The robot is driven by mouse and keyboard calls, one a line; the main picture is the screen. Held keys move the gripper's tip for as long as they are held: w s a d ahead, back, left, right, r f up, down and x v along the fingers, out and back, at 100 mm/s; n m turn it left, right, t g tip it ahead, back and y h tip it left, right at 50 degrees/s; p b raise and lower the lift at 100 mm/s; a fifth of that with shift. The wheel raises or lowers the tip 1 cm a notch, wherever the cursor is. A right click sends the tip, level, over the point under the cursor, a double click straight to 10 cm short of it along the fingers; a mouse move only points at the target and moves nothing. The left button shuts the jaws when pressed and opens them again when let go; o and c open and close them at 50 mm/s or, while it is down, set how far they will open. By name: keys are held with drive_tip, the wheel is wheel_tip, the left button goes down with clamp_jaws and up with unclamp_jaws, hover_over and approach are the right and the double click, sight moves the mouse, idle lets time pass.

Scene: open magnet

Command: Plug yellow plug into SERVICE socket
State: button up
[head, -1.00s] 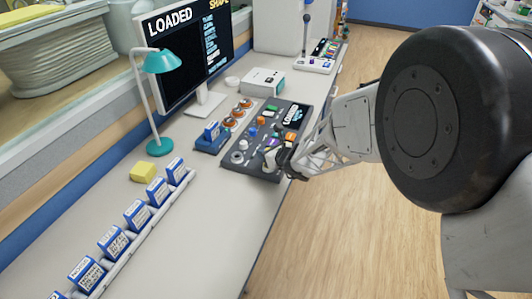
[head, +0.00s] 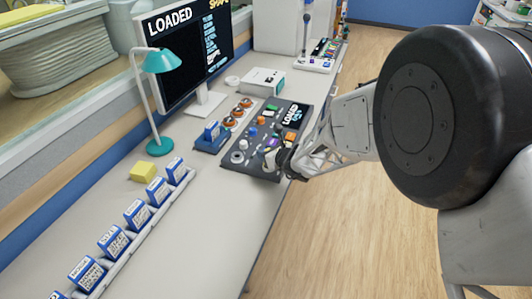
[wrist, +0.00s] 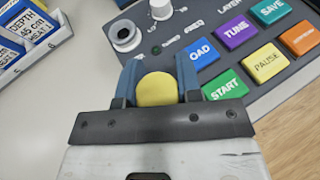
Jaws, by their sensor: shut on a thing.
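The yellow plug (wrist: 156,90) shows in the wrist view as a round yellow end between the two blue fingers of my gripper (wrist: 157,70), which is shut on it. In the head view my gripper (head: 283,161) is at the near right edge of the dark control panel (head: 231,165). The plug's far end is hidden. A round grey socket (wrist: 125,37) with a dark centre is on the panel, above and left of the plug in the wrist view. I cannot read a SERVICE label.
Coloured buttons, including a green START (wrist: 226,84) and a blue one (wrist: 200,54), lie right of the plug. Blue-labelled cartridges (head: 111,241) stand in a long rack. A teal lamp (head: 160,60) and a yellow block (head: 143,171) are at the left.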

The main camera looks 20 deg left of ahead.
drive_tip(key=shift+f, duration=0.35)
drive_tip(key=o, duration=0.6)
drive_tip(key=shift+o, duration=0.2)
drive_tip(key=shift+d, duration=0.1)
drive_tip(key=v, duration=1.1)
idle(0.8)
drive_tip(key=shift+r, duration=0.2)
idle(0.6)
